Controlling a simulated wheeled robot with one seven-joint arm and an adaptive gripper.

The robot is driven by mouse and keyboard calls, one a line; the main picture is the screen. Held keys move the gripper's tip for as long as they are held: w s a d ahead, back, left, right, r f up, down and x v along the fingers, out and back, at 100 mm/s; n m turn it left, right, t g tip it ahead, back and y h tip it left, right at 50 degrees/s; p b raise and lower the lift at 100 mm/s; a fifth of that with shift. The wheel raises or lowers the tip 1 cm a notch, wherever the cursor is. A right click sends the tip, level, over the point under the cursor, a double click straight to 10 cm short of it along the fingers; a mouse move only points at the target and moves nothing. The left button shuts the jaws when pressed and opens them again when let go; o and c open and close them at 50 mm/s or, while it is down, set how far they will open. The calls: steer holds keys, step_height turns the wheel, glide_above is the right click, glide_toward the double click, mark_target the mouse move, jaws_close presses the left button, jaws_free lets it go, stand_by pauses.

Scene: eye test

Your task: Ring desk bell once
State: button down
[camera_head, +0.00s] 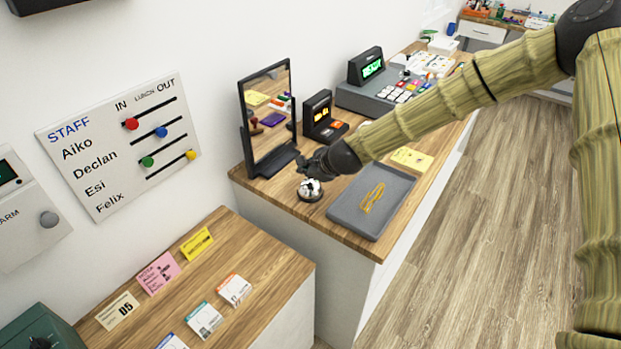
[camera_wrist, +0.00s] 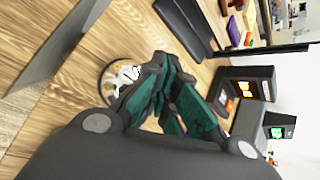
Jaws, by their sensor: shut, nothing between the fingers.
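The desk bell (camera_head: 311,190) is a small shiny dome on a dark base, standing on the wooden counter in front of the black-framed mirror. My gripper (camera_head: 306,172) is shut and empty, at the bell's upper edge in the head view. In the wrist view the bell (camera_wrist: 122,76) shows just left of my fingers (camera_wrist: 160,80), which hide part of it. I cannot tell whether the fingertips touch the bell or hover just above it.
The mirror (camera_head: 244,128) stands behind the bell. A grey tray (camera_head: 348,213) with a yellow item lies to the right. A small display terminal (camera_head: 318,112) and a cash register (camera_head: 367,98) stand further back. A lower desk (camera_head: 250,262) with cards is in front.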

mark_target(308, 180)
steer(key=shift+f, duration=0.2)
steer(key=shift+r, duration=0.1)
stand_by(0.4)
steer(key=shift+r+p, duration=0.45)
steer(key=shift+r, duration=0.35)
steer(key=shift+r, duration=0.1)
step_height(308, 180, up, 5)
steer(key=p, duration=0.3)
stand_by(0.9)
